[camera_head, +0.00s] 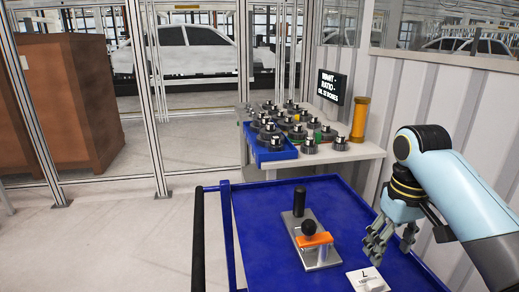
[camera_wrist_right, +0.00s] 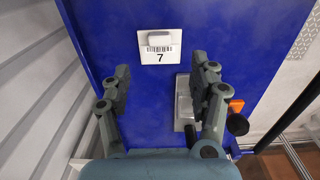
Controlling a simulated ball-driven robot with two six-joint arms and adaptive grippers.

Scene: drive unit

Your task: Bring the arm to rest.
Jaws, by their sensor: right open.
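My right arm (camera_head: 460,190), light blue with black and yellow rings at the wrist, comes in from the right. Its grey right gripper (camera_head: 388,246) hangs over the right side of the blue cart (camera_head: 265,200), with its fingers pointing down. My left gripper is not in view.
A corrugated wall (camera_head: 400,95) stands at the right.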

